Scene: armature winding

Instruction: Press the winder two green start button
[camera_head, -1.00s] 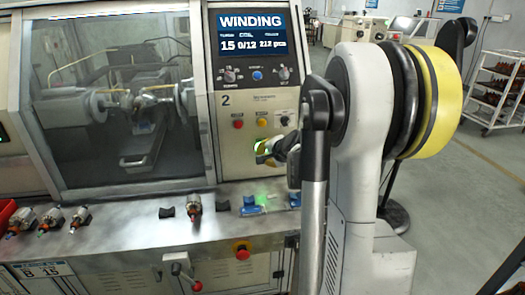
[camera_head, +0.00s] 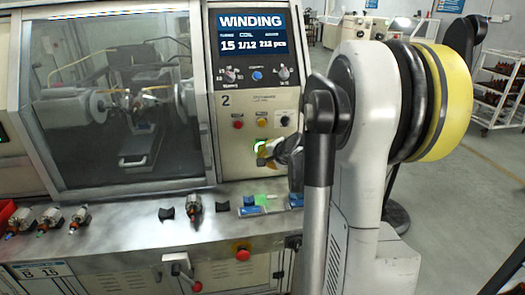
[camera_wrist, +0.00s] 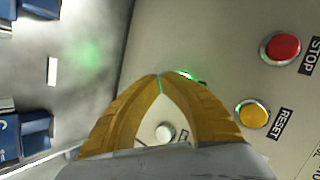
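Winder two is the machine marked "2", with a screen (camera_head: 253,35) reading WINDING, 15, 1/12 and 212 pcs. The green start button (camera_head: 261,147) glows at my gripper's tip on the panel below the red and yellow buttons. In the wrist view a sliver of its green glow (camera_wrist: 185,75) shows just beyond the fingertips; the rest is hidden behind the fingers. My gripper (camera_wrist: 159,78) has its yellow fingers together at the tips, with nothing between them. In the head view my gripper (camera_head: 266,152) is at the button; whether it touches is hard to tell.
A red STOP button (camera_wrist: 281,47) and a yellow RESET button (camera_wrist: 252,114) sit close beside my fingers. A red emergency button (camera_head: 242,252) and a lever (camera_head: 178,267) are on the lower front. Armatures (camera_head: 195,203) and blue holders (camera_head: 250,207) stand on the ledge.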

